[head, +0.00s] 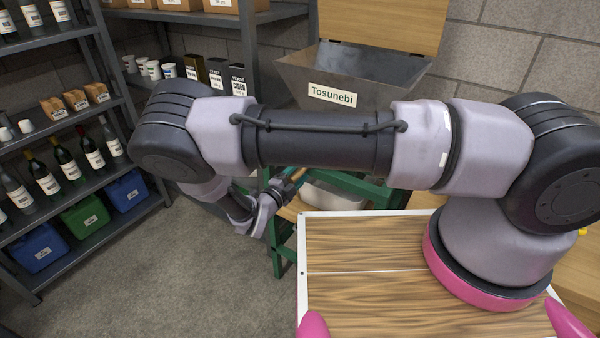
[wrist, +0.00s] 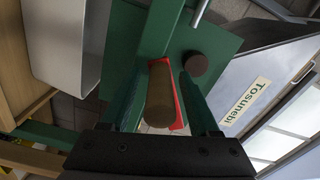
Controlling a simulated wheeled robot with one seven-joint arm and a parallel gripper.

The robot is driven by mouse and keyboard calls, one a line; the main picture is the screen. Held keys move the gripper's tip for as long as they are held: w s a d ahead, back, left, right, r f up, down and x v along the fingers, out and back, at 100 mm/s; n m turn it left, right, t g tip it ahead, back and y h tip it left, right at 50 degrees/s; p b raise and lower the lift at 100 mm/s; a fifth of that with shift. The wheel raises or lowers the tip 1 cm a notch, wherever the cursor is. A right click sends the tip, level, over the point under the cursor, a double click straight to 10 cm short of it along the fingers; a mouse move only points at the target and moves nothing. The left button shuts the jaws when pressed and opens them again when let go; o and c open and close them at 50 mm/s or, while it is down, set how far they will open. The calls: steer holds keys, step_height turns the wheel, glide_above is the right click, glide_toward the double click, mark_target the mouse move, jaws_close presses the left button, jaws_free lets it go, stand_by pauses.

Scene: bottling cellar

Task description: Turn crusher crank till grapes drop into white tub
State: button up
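The crusher's grey hopper (head: 338,82), labelled Tosunebi, stands on a green frame (head: 372,193); no grapes show in the visible part. The white tub (head: 335,195) sits under it, mostly hidden behind my arm; its pale side also shows in the wrist view (wrist: 66,42). In the wrist view a brown cylindrical crank handle (wrist: 160,98), with a red crank part (wrist: 178,108) behind it, lies between the fingers of my gripper (wrist: 165,76). Gaps show on both sides of the handle, so the gripper is open around it. In the head view my gripper (head: 292,182) is small and partly hidden by my arm.
A green plate with a dark round knob (wrist: 195,63) is close beside the right finger. A shelf rack (head: 75,190) with bottles and crates stands at the left. Cups and dark boxes (head: 216,73) sit on a shelf behind. The floor (head: 170,270) between is clear.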

steer(key=v, duration=1.1)
steer(key=w+d+m, duration=0.1)
steer(key=w+m, duration=0.1)
steer(key=m, duration=0.5)
steer(key=w+d+m, duration=0.2)
steer(key=w+m, duration=0.1)
steer(key=m, duration=0.3)
steer(key=w+d+m, duration=0.2)
steer(key=w+m, duration=0.1)
steer(key=m, duration=0.4)
steer(key=shift+w+d+m, duration=0.15)
steer(key=shift+m, duration=0.15)
jaws_close()
